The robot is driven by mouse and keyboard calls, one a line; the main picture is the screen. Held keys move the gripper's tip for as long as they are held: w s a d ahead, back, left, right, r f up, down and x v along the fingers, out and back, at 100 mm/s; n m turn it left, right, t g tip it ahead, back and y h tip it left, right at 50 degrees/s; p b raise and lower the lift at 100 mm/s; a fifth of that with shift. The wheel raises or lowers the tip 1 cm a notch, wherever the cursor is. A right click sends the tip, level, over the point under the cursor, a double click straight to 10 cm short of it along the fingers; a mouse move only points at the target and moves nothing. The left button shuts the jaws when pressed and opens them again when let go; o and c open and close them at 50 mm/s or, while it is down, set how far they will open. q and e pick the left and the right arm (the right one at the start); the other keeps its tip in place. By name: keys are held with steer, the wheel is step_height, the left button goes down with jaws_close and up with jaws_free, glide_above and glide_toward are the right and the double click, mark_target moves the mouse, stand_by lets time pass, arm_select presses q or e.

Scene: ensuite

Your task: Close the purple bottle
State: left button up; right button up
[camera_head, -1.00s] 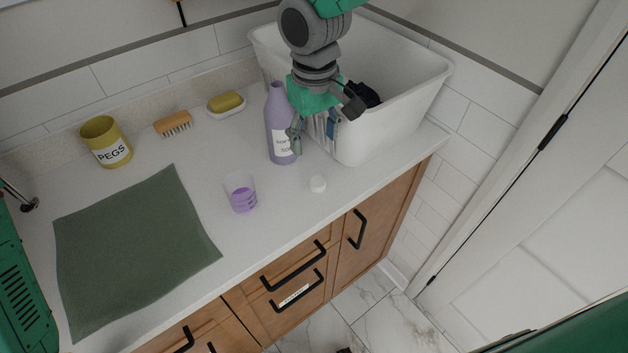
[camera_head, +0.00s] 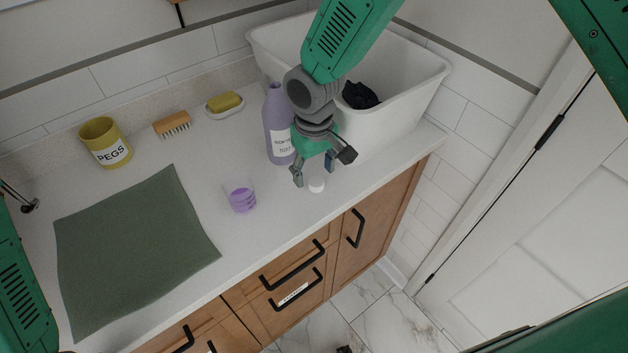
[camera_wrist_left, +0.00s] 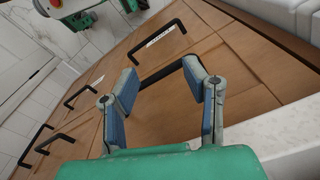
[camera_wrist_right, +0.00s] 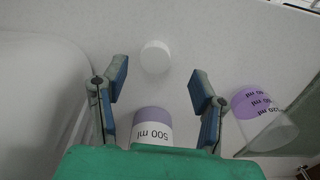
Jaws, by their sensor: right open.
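The purple bottle (camera_head: 277,125) stands upright on the counter against the white tub, its top without a cap. In the right wrist view its labelled lower part (camera_wrist_right: 152,124) shows beyond my gripper's base. The white cap (camera_head: 317,184) lies on the counter in front of the bottle; the right wrist view shows it (camera_wrist_right: 155,56) ahead of and between the fingertips. My right gripper (camera_head: 314,172) is open and empty, pointing down over the cap. My left gripper (camera_wrist_left: 166,80) is open and empty in front of the wooden drawers; the head view does not show its fingers.
A clear cup (camera_head: 241,196) with purple liquid stands left of the cap. The white tub (camera_head: 405,110) holds dark cloth (camera_head: 360,95). A green mat (camera_head: 130,250), a yellow pegs pot (camera_head: 106,143), a brush (camera_head: 172,124) and a soap dish (camera_head: 225,105) lie further left.

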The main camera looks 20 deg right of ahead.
mark_target(316, 181)
steer(key=shift+w+d+f, duration=0.1)
steer(key=shift+d+f, duration=0.1)
steer(key=shift+f, duration=0.75)
steer(key=shift+w+d+f, duration=0.1)
steer(key=shift+d+f, duration=0.05)
steer(key=shift+f, duration=0.8)
steer(key=shift+a, duration=0.2)
steer(key=c, duration=0.8)
steer(key=shift+d+r, duration=0.1)
steer(key=shift+r, duration=0.1)
step_height(316, 181, up, 10)
steer(key=shift+f, duration=0.15)
